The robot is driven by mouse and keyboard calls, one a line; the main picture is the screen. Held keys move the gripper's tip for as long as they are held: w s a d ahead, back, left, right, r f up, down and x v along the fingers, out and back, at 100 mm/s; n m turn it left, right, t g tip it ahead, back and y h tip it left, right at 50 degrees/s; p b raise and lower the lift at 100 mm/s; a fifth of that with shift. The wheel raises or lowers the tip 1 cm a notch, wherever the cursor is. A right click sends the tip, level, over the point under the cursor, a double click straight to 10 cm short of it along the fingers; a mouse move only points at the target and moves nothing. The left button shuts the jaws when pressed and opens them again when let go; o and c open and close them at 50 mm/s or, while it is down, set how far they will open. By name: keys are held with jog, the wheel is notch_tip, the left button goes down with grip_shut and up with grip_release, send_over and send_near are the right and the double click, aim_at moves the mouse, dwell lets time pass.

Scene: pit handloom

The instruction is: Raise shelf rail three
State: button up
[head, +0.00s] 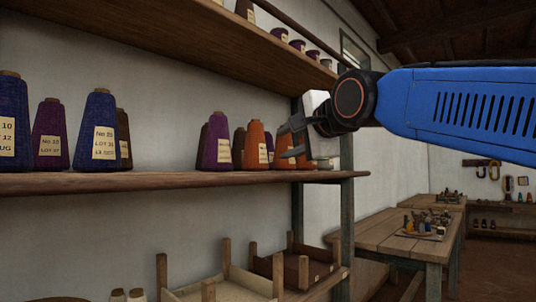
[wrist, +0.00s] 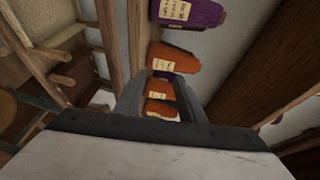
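My gripper (head: 286,139) is in front of the right end of the middle shelf, above its board. Its two fingers are apart and it looks empty. Orange cones show behind and between the fingers in the wrist view (wrist: 158,85); whether they touch is unclear. The middle shelf has a brown front edge (head: 150,184). A thin dark rail (head: 290,27) runs along the front of the upper shelf (head: 170,40), above its board. No rail shows above the middle shelf's edge. I cannot tell which one is rail three.
Blue cones (head: 97,130) and a purple cone (head: 216,142) stand on the middle shelf, near its front. A grey post (head: 347,230) holds its right end. Wooden crates (head: 235,280) sit below. A table (head: 400,235) with small items stands to the right.

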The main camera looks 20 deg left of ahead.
jog(key=x, duration=1.2)
jog(key=shift+w+a, duration=0.15)
jog(key=shift+w, duration=0.05)
grip_shut()
dwell(1.0)
grip_release()
jog(key=v, duration=1.7)
jog(key=shift+s, duration=0.2)
